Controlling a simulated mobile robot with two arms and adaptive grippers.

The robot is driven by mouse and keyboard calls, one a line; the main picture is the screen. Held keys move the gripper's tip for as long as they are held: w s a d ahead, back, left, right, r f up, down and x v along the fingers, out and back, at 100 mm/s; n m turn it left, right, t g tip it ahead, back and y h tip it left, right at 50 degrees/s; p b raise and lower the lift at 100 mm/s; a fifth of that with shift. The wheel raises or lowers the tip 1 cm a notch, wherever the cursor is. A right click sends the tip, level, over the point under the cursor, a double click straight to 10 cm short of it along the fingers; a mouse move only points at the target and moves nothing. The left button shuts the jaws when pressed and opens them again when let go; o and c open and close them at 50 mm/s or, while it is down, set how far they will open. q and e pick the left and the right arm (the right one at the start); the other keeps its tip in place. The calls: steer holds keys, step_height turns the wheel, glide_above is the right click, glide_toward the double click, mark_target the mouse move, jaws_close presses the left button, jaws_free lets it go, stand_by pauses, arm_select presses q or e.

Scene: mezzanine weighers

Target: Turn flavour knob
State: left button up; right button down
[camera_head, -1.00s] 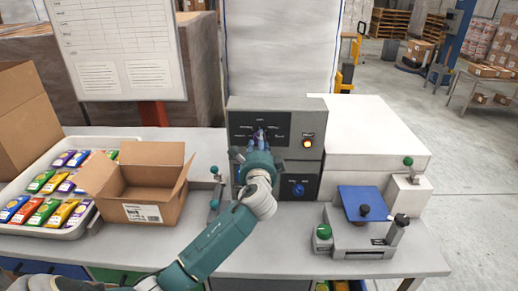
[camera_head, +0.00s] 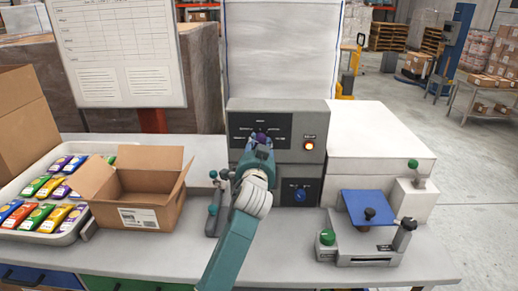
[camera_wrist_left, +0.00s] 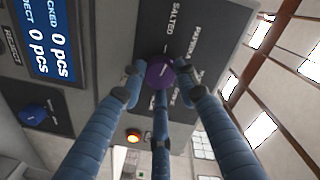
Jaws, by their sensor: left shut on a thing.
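The flavour knob is purple and sits on the dark upper panel (camera_head: 282,126) of the grey control box. In the head view the purple knob (camera_head: 262,137) shows just above my gripper. In the left wrist view the knob (camera_wrist_left: 160,74) is between the fingers, with labels such as "SALTED" around it. My left gripper (camera_head: 258,146) is shut on the knob, its fingers around it. The wrist view shows the left gripper (camera_wrist_left: 155,82) with its fingertips at the knob's sides. My right gripper is not in view.
A lit orange button (camera_head: 308,146) is right of the panel; a blue knob (camera_head: 300,194) is below. An open carton (camera_head: 145,216) and a white tray (camera_head: 70,238) of coloured packets stand left. A scale with a blue plate (camera_head: 367,205) stands right.

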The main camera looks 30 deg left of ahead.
arm_select(q)
steer(key=shift+d+n+b, duration=0.1)
steer(key=shift+n+b, duration=0.2)
steer(key=shift+n, duration=0.8)
steer(key=shift+r, duration=0.1)
steer(key=o, duration=1.2)
steer(key=shift+c, duration=0.2)
steer(key=shift+s+d, duration=0.2)
steer(key=shift+s, duration=0.15)
steer(key=v, duration=1.1)
steer(key=shift+s, duration=0.1)
